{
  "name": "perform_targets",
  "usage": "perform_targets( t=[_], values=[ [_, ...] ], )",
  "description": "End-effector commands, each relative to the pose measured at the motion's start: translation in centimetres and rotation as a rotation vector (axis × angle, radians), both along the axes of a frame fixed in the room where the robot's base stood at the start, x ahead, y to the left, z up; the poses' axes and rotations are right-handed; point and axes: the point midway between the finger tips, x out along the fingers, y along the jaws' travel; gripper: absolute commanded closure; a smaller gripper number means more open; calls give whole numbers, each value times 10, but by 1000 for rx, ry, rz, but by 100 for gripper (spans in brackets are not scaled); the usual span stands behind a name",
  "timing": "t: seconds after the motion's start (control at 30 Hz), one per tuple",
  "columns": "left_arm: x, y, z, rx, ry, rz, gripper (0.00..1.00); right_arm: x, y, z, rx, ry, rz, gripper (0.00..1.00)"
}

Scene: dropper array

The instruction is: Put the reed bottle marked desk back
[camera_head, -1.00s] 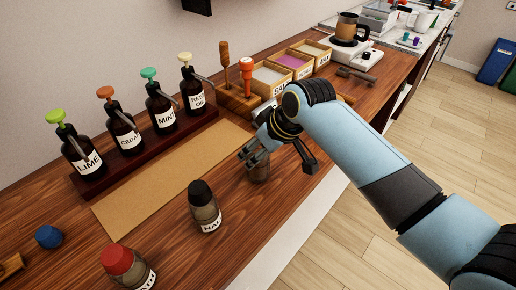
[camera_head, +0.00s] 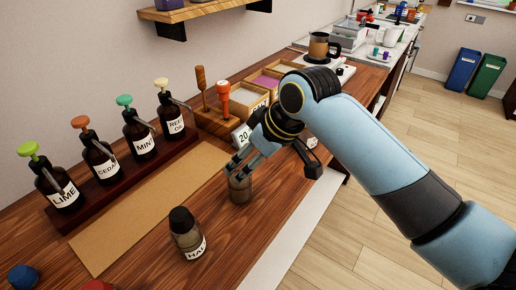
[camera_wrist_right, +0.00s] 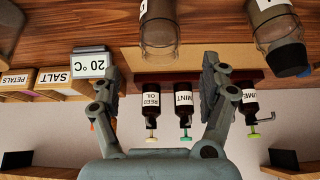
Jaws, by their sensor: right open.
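The reed oil bottle (camera_head: 173,125) is dark with a cream pump. It stands upright at the right end of the dark rack (camera_head: 125,172), beside the mint bottle (camera_head: 139,137). In the right wrist view, which is upside down, the reed oil bottle (camera_wrist_right: 151,104) shows between my open fingers, farther off. My right gripper (camera_head: 272,168) is open and empty over the counter, above and close to an open clear jar (camera_head: 240,189). The jar also shows in the wrist view (camera_wrist_right: 160,38). I cannot tell whether fingers touch it. My left gripper is out of view.
A black-capped bottle (camera_head: 187,236) stands in front of the tan mat (camera_head: 145,205). The cedar (camera_head: 101,160) and lime (camera_head: 58,183) bottles share the rack. A 20 °C display (camera_wrist_right: 90,63) and labelled boxes (camera_wrist_right: 52,80) are near the gripper. The mat is bare.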

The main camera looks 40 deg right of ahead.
Motion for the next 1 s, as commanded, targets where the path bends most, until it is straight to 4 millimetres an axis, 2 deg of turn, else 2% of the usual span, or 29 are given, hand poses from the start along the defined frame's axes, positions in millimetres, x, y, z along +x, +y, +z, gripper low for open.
perform_targets(
  t=[0.1, 0.33, 0.87, 0.93, 1.0],
  values=[
    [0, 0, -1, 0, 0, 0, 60, -11, -4, 21, -4, -2, 1, 21],
    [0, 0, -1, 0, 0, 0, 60, -22, -8, 41, -2, -1, 1, 21],
    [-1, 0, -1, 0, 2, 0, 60, -23, -8, 42, 0, 0, 1, 21],
    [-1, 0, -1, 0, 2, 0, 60, -28, -8, 40, -3, 5, -4, 21],
    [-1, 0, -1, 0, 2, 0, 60, -42, -8, 36, -11, 22, -20, 21]
  ],
)
